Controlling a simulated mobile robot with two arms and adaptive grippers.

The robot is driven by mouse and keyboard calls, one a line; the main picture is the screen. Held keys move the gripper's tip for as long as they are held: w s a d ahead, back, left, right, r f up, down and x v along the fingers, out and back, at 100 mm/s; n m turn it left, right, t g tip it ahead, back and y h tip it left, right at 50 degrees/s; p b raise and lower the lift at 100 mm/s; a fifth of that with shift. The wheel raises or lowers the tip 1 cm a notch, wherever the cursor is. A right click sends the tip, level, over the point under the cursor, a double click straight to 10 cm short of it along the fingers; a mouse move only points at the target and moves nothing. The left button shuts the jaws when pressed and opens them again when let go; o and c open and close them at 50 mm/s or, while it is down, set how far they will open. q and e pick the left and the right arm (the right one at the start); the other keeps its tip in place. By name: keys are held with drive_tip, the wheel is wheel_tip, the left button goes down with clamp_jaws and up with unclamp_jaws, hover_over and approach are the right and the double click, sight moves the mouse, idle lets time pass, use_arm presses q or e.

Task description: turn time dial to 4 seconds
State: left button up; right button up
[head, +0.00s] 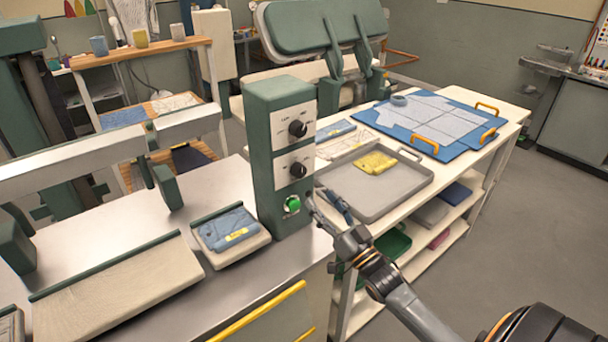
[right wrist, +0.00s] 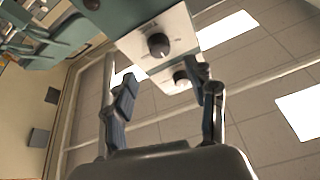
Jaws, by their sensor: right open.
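A green control box (head: 264,150) stands on the steel bench with a pale front panel (head: 310,121). The panel carries two black dials, an upper dial (head: 297,128) and a lower dial (head: 298,170). The lettering is too small to read surely, so I cannot tell either dial's setting. A green button (head: 292,204) sits below them. My right gripper (head: 322,196) is open and empty, low beside the box, apart from the dials. In the right wrist view its spread fingers (right wrist: 162,80) point towards the panel, with a near dial (right wrist: 158,45) and a farther dial (right wrist: 181,77). My left gripper is not seen.
A padded plate (head: 230,232) with a folded blue cloth lies left of the box. Right of it, a grey tray (head: 400,193) with a yellow cloth and a blue board (head: 470,97) rest on a white shelf table. Floor at the right is clear.

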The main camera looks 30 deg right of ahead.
sight(302, 174)
drive_tip(key=p+x, duration=0.1)
drive_tip(key=x, duration=0.6)
drive_tip(key=shift+w+r+p, duration=0.1)
drive_tip(key=shift+w+p, duration=0.1)
drive_tip(key=shift+p, duration=0.2)
drive_tip(key=shift+w, duration=0.4)
drive_tip(key=c, duration=1.1)
drive_tip(key=shift+c, duration=0.2)
